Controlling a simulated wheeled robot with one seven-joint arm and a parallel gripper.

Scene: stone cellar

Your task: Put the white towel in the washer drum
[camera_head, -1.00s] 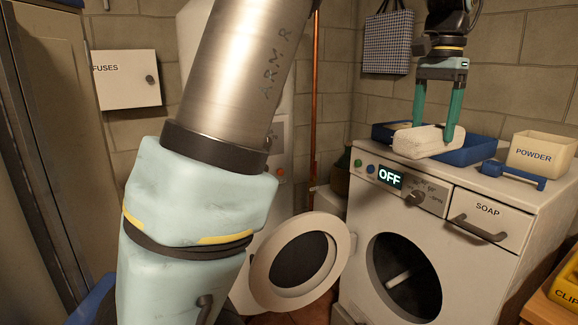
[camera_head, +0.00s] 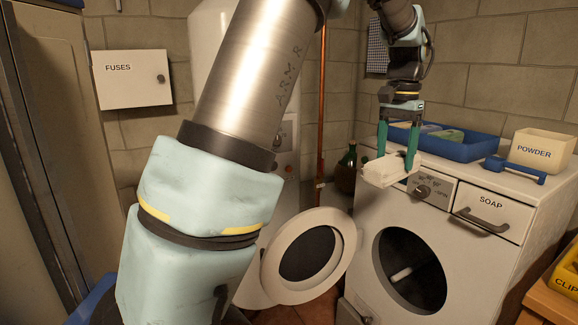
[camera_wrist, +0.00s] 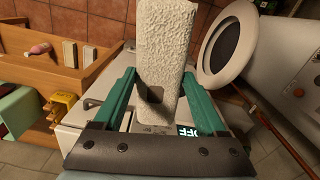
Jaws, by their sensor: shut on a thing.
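My gripper (camera_head: 398,152) is shut on the white towel (camera_head: 383,173), a folded block held in front of the washer's control panel, above the open drum. In the wrist view the towel (camera_wrist: 166,50) stands out between the green fingers. The washer (camera_head: 463,240) is white, with its drum opening (camera_head: 428,262) dark and facing the front. Its round door (camera_head: 350,262) hangs open to the left. The towel and gripper hide part of the panel, including the display, which shows in the wrist view (camera_wrist: 188,130).
On the washer top are a blue tray (camera_head: 475,148) with cloths in it, a POWDER box (camera_head: 540,150) and a blue scoop (camera_head: 512,170). A SOAP drawer (camera_head: 490,212) is shut. A yellow bin (camera_head: 568,270) stands at the right. A green bottle (camera_head: 348,158) is behind the door.

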